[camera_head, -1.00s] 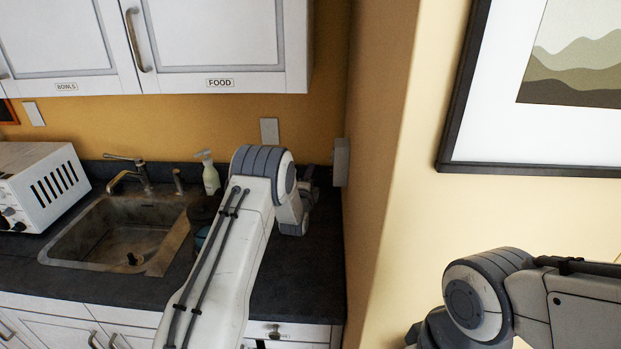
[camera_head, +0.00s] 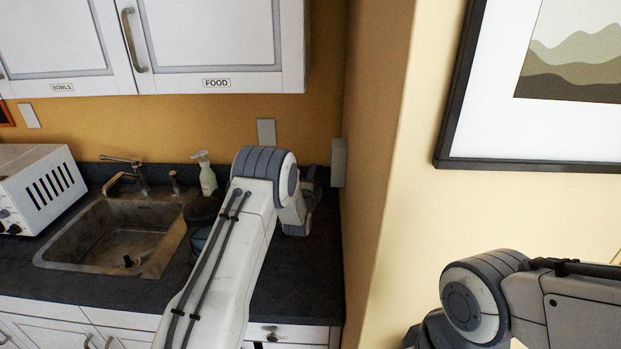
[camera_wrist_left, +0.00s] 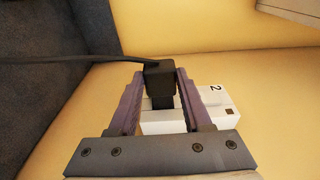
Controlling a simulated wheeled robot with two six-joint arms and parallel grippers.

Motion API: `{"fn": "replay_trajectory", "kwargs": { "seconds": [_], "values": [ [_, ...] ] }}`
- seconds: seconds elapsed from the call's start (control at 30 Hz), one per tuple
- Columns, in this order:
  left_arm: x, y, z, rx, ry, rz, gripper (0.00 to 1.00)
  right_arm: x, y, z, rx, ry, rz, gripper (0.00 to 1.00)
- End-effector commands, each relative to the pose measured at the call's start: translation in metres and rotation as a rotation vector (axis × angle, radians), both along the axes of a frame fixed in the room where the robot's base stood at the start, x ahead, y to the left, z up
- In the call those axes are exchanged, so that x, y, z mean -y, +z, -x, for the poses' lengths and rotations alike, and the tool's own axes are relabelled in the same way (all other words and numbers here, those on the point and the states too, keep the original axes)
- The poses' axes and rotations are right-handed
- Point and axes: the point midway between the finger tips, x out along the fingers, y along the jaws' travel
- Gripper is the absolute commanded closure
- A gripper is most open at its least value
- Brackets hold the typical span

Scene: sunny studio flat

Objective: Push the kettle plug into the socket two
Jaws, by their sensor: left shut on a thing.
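My left gripper (camera_wrist_left: 156,90) is shut on the black kettle plug (camera_wrist_left: 159,78), which sits between its two purple fingers. A dark cord (camera_wrist_left: 75,59) runs from the plug to the left. The white socket two (camera_wrist_left: 213,96), marked "2", is on the yellow wall right behind the plug. I cannot tell whether the pins are inside it. In the head view my left gripper (camera_head: 313,190) is mostly hidden behind its wrist, near a pale socket box (camera_head: 338,162) on the right wall. My right gripper is out of view.
A dark rounded thing (camera_head: 203,212) is partly hidden behind my left arm. The sink (camera_head: 115,240), soap bottle (camera_head: 207,178) and white appliance (camera_head: 38,190) are to the left on the dark counter. Wall cupboards (camera_head: 215,40) hang above. A framed picture (camera_head: 445,140) hangs at right.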

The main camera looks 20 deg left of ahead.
Motion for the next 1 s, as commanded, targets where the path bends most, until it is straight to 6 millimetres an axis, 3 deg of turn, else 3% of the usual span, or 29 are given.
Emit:
{"fn": "replay_trajectory", "kwargs": {
  "seconds": [0.93, 0.97, 1.0],
  "values": [
    [0.024, 0.0, -0.007, 0.001, -0.001, 0.0, 1.0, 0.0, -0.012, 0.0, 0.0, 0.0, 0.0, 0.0],
    [0.024, 0.0, -0.007, 0.001, -0.001, 0.0, 0.47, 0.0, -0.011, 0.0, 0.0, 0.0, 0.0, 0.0],
    [0.023, 0.0, -0.007, 0.001, -0.001, 0.0, 0.32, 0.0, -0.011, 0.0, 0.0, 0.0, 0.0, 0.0]
  ]
}}
